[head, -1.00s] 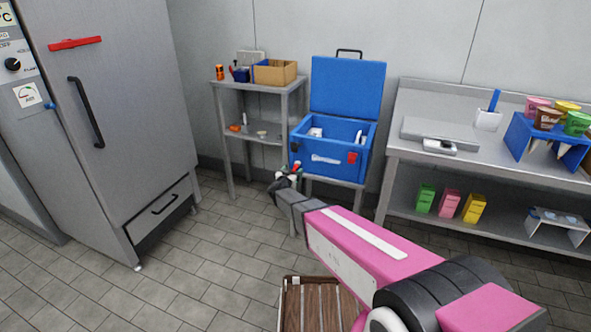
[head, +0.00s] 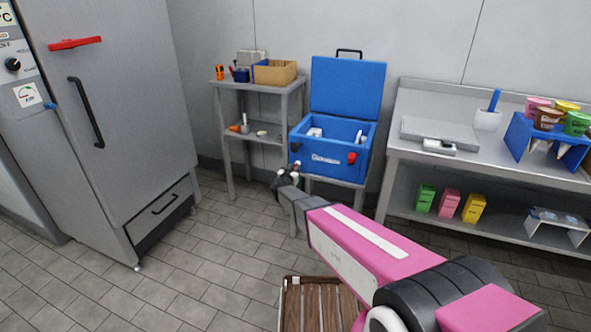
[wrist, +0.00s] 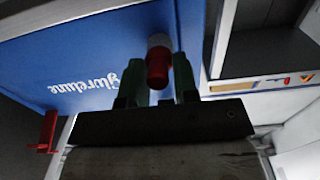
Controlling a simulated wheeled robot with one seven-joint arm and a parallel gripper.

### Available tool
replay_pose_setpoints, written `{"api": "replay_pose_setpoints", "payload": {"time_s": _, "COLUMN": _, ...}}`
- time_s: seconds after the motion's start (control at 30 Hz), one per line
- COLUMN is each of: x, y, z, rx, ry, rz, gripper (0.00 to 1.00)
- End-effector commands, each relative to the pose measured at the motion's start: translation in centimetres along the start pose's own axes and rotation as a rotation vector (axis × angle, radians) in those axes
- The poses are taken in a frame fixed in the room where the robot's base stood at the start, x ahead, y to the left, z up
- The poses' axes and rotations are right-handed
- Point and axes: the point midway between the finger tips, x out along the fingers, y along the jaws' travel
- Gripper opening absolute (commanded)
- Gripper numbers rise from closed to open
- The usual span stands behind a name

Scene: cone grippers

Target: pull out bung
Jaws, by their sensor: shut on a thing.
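The blue cool box (head: 330,166) stands open on a small stand, its lid (head: 348,88) raised. Its front, with white lettering, also shows in the wrist view (wrist: 90,60). My gripper (head: 289,172) is at the lower left of the box front. In the wrist view, my gripper's green fingers (wrist: 160,85) are shut on the red bung (wrist: 157,68), one on each side. A pale collar (wrist: 159,40) lies between the bung and the blue wall. I cannot tell whether the bung is still seated. In the head view, my gripper mostly hides the bung.
A red latch (head: 351,157) is on the box front. A grey shelf unit (head: 226,100) stands left of the box, and a steel bench (head: 395,151) stands right. A slatted wooden seat (head: 312,305) is below my arm. Tiled floor is clear at left.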

Motion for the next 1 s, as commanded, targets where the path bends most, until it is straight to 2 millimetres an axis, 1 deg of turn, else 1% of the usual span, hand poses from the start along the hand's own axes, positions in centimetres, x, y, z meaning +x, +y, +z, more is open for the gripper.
{"api": "replay_pose_setpoints", "payload": {"time_s": 0.53, "x": -0.1, "y": 0.0, "z": 0.0, "rx": 0.000, "ry": 0.000, "rz": 0.000, "gripper": 0.17}}
{"api": "replay_pose_setpoints", "payload": {"time_s": 1.0, "x": -1.3, "y": 0.0, "z": 0.0, "rx": 0.000, "ry": 0.001, "rz": 0.001, "gripper": 0.17}}
